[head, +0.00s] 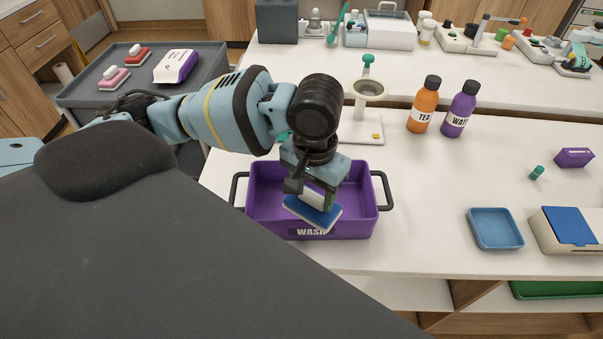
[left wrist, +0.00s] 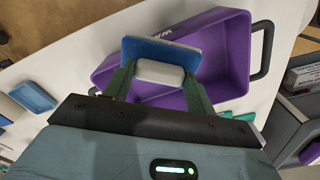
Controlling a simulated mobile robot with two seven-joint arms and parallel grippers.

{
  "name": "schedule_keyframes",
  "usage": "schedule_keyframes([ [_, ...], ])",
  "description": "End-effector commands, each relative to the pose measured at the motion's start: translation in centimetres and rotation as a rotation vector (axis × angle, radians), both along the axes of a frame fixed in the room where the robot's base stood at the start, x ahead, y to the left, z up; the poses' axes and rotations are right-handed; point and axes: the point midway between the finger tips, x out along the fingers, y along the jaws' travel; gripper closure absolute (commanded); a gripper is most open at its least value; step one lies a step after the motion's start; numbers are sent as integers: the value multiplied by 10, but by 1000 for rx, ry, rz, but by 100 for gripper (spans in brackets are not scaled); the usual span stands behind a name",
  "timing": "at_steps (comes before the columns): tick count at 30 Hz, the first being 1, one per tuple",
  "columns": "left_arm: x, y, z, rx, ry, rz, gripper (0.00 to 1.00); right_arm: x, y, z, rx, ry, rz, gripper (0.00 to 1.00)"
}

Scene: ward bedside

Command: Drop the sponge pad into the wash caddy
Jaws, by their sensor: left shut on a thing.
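The sponge pad (head: 313,213) has a blue pad and a white block-like back. My left gripper (head: 318,198) is shut on its white part and holds it over the purple wash caddy (head: 350,222), near the front wall with the WASH label. In the left wrist view the sponge pad (left wrist: 162,54) sits between the two green fingers of my left gripper (left wrist: 160,75). The purple caddy (left wrist: 236,50) lies beyond it. The gripper and arm hide part of the caddy's inside in the head view. My right gripper is not seen.
An orange bottle (head: 424,104) and a purple bottle (head: 459,109) stand right of the caddy. A blue tray (head: 495,229) and a box with a blue top (head: 570,226) are farther right. A white stand (head: 362,128) is behind the caddy. A grey cart (head: 90,93) stands left.

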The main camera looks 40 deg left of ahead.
Motion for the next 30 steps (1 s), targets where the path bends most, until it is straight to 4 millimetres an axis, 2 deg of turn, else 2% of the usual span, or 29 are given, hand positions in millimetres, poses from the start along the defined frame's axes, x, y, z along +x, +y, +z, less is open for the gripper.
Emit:
schedule_keyframes([
  [6, 1, 1, 1, 0, -1, 19, 67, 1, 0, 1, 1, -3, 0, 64],
  [10, 5, 4, 7, 1, -4, 145, 67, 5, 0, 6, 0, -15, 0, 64],
  [14, 14, 12, 16, 1, -8, 398, 67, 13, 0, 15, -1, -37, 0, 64],
  [18, 24, 21, 27, -1, -10, 723, 67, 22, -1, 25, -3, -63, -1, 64],
  [24, 33, 34, 38, -4, -5, 1110, 67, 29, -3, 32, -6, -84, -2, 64],
  [30, 37, 41, 42, -2, -1, 1307, 67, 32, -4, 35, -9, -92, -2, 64],
])
